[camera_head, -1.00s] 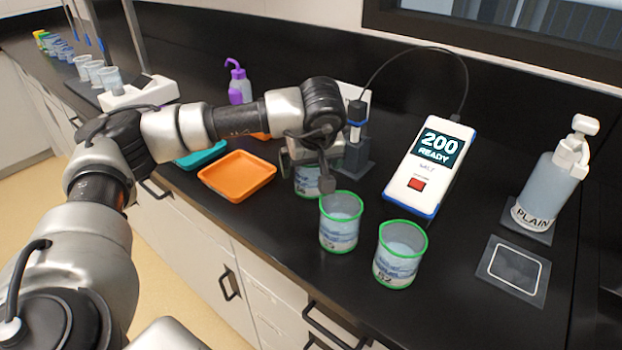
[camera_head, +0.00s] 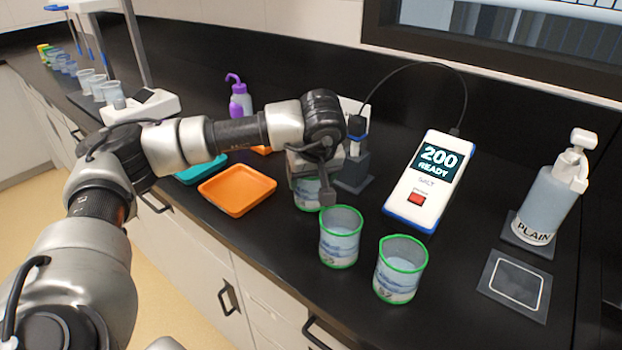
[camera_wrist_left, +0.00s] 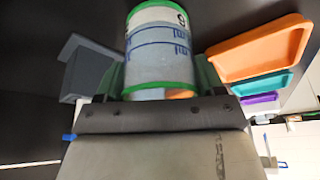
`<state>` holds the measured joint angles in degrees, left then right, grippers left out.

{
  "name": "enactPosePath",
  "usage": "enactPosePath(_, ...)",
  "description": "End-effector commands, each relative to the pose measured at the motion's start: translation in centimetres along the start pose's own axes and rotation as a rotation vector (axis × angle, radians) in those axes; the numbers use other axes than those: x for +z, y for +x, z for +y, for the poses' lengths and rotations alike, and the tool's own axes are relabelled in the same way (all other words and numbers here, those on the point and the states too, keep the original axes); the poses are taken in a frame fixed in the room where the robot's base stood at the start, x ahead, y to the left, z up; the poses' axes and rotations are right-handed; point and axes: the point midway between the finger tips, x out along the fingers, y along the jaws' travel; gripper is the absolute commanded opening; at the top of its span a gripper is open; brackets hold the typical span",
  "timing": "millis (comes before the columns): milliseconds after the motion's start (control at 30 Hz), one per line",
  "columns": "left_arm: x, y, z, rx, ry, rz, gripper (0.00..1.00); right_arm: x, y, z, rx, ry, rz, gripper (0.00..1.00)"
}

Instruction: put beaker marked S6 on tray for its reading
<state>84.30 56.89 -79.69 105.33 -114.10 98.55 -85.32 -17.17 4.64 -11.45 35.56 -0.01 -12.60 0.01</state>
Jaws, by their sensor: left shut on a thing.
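My left gripper (camera_head: 316,182) is shut on a clear beaker (camera_head: 306,196) with a green rim, low over the black bench beside the orange tray (camera_head: 238,190). In the left wrist view the held beaker (camera_wrist_left: 160,52) sits between the fingers, with blue scale marks and one partly shown character that looks like a 6 or 9. I cannot tell whether it touches the bench. The orange tray (camera_wrist_left: 262,48) is empty; a teal tray (camera_head: 203,169) lies behind it, partly hidden by my arm. My right gripper is out of view.
A PLAIN bottle (camera_head: 548,200) and empty pad (camera_head: 514,283) are at right.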

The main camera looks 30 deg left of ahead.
Motion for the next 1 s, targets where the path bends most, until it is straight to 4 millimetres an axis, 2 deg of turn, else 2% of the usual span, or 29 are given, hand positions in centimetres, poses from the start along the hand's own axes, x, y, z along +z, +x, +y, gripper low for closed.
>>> enactPosePath(400, -1.4, -3.4, 0.1, 0.003, -0.001, 0.002, 0.38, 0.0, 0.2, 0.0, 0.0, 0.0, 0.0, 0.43)
enactPosePath(1000, 2.2, -9.4, 4.4, 0.003, 0.003, 0.001, 0.38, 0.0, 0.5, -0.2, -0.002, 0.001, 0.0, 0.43)
